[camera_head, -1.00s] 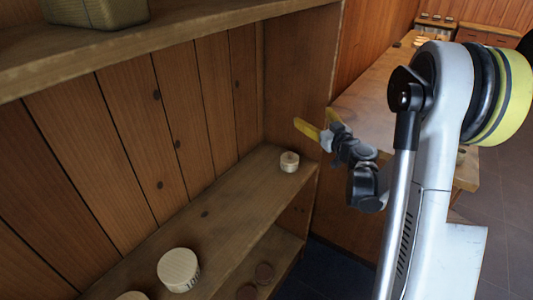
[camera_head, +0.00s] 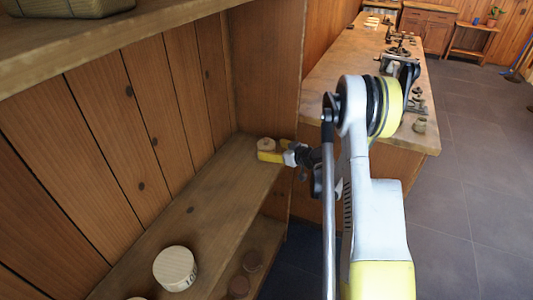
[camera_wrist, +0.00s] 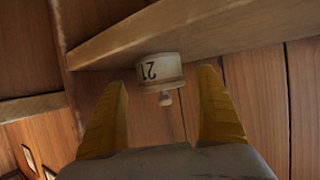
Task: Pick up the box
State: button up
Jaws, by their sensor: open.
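A small pale round box (camera_head: 265,144) stands on the middle shelf near its far right end. In the wrist view the box (camera_wrist: 160,70) carries the mark "21" and a small knob, and appears upside down. My gripper (camera_head: 272,157) is at the box, its yellow finger in front of the box's lower part. In the wrist view my gripper (camera_wrist: 163,80) is open, with one yellow finger on each side of the box and gaps showing between. The box lies around or just beyond the fingertips; I cannot tell how deep it sits.
A larger pale round box (camera_head: 175,268) stands nearer on the same shelf (camera_head: 215,205). Dark round pieces (camera_head: 252,260) sit on the shelf below. A greenish container (camera_head: 68,7) stands on the upper shelf. A workbench (camera_head: 350,65) with tools stands to the right.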

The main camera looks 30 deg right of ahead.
jog(key=b+x, duration=0.1)
jog(key=x, duration=0.3)
jog(key=c, duration=1.2)
jog(key=shift+r, duration=0.1)
